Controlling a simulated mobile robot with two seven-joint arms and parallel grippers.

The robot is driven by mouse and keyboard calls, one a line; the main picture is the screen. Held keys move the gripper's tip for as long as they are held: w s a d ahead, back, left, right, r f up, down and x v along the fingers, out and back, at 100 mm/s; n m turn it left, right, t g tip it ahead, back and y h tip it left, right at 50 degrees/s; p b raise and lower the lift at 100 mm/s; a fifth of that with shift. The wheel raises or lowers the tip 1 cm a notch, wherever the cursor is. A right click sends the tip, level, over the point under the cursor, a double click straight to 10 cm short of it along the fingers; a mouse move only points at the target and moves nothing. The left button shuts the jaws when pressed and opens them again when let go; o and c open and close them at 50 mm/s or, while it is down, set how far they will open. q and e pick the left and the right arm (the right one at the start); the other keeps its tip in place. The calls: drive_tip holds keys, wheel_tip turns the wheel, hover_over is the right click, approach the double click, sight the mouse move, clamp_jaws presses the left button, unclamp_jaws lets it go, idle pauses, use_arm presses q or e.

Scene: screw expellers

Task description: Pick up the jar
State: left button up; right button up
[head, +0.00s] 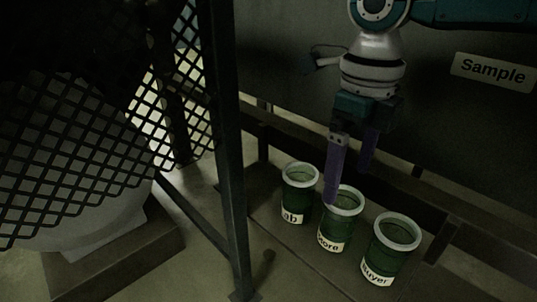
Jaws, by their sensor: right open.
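Three green jars with pale rims stand upright in a row on a low shelf in the head view. The left jar (297,195) has a label ending in "ab". The middle jar (338,228) has a label that reads in part "tore". The right jar (391,250) is labelled "Buyer". My right gripper (346,188) points down with its two purple fingers apart and empty. One finger tip is at the far rim of the middle jar; I cannot tell whether it touches. The other finger is farther back and to the right. My left gripper is not in view.
A dark post (229,150) with mesh guard panels (70,150) stands left of the jars. A dark rail (400,199) runs behind them. A "Sample" sign (492,72) is on the dark wall. Bare shelf lies in front of the jars.

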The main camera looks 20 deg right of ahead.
sight(340, 214)
drive_tip(key=f, duration=0.1)
drive_tip(key=s+f, duration=0.1)
drive_tip(key=f+b, duration=0.1)
drive_tip(key=shift+s+a, duration=0.15)
drive_tip(key=shift+a, duration=0.2)
drive_tip(key=shift+f+b, duration=0.3)
drive_tip(key=f+b, duration=0.2)
drive_tip(key=f, duration=0.1)
drive_tip(key=f+b, duration=0.2)
drive_tip(key=shift+w+d, duration=0.2)
drive_tip(key=shift+w, duration=0.2)
drive_tip(key=shift+s+f, duration=0.1)
drive_tip(key=shift+f, duration=0.05)
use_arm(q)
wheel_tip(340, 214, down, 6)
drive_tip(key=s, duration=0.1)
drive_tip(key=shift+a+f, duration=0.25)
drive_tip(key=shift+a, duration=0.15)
use_arm(e)
drive_tip(key=shift+r, duration=0.2)
drive_tip(key=c, duration=0.3)
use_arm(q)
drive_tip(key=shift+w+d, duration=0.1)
use_arm(e)
drive_tip(key=c, duration=1.1)
